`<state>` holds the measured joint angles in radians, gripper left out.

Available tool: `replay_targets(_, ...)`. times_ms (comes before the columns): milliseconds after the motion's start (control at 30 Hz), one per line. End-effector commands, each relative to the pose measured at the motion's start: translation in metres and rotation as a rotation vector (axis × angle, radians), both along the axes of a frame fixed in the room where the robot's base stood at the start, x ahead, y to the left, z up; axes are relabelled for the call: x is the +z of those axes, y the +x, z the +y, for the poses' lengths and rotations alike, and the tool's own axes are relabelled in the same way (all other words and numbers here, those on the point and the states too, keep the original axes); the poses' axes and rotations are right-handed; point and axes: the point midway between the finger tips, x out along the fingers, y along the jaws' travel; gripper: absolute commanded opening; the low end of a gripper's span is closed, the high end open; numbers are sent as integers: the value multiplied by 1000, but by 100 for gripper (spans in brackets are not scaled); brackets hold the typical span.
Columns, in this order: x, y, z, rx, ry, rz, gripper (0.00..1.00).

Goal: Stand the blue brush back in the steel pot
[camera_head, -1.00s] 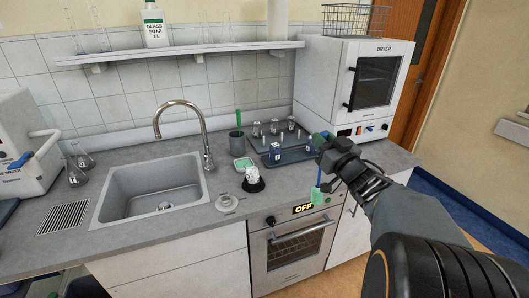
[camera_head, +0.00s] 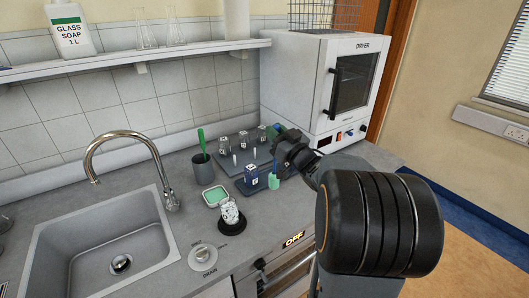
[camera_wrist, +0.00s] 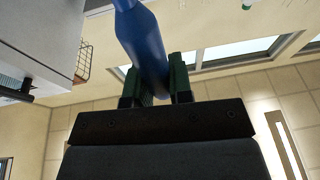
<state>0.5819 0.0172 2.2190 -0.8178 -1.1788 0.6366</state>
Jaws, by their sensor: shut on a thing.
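My gripper (camera_head: 277,136) is shut on the blue brush, whose blue handle (camera_wrist: 148,48) runs between the two fingers in the wrist view. The brush hangs roughly upright with its pale green head (camera_head: 274,181) down, in front of the rack area. Whether the head touches anything below cannot be told. The steel pot (camera_head: 203,172) stands on the counter left of my gripper, apart from the brush. A green brush (camera_head: 201,140) stands in the pot and leans a little. The pot's inside is hidden.
A dark tray (camera_head: 237,165) with glass vials and pegs lies between pot and gripper. A blue-labelled jar (camera_head: 251,176), a green-rimmed dish (camera_head: 215,196) and a glass on a black base (camera_head: 230,215) stand nearby. The sink (camera_head: 105,245) is left, the dryer (camera_head: 325,85) behind right.

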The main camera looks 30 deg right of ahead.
Motion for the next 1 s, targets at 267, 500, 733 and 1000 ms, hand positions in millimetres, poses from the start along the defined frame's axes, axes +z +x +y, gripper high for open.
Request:
replay_targets(267, -31, 55, -33, -1, 4, 5, 0)
replay_targets(500, -66, 78, -48, -3, 3, 2, 0)
replay_targets(733, -78, 86, -54, -4, 0, 0, 0)
replay_targets(1000, -104, 91, -57, -4, 3, 4, 0)
